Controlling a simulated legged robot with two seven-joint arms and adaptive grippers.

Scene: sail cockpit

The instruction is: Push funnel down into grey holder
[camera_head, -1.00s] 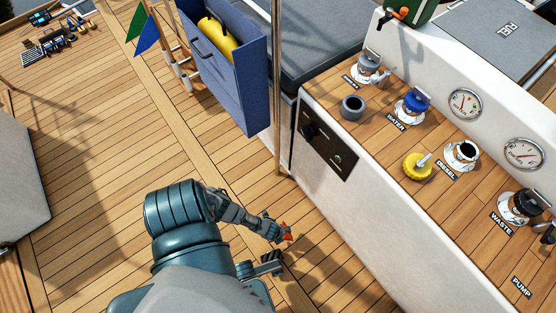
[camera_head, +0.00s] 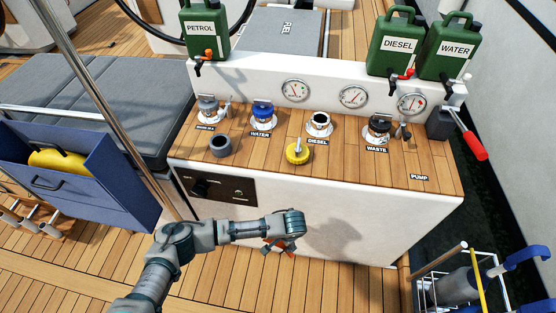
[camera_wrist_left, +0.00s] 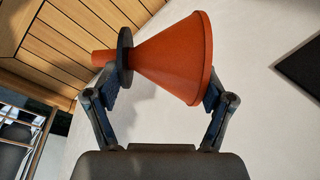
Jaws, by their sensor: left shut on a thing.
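A dark grey round holder (camera_head: 220,146) stands upright and open-topped on the wooden counter, at its front left edge. The orange funnel (camera_wrist_left: 178,55) lies on its side between the two fingers of my left gripper (camera_wrist_left: 160,100), its wide mouth to the right and spout to the left. A dark ring sits around the spout's base. The left gripper (camera_head: 279,246) is shut on the funnel, and only a small orange part shows in the head view. It hangs in front of the white cabinet, below the counter and right of the holder. My right gripper is out of view.
Filler openings stand behind the holder: a blue WATER cap (camera_head: 262,114), an open DIESEL neck (camera_head: 318,124) and a dark WASTE cap (camera_head: 378,130). A yellow cap (camera_head: 298,152) lies on the counter (camera_head: 340,160). A steel pole (camera_head: 100,95) rises at left.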

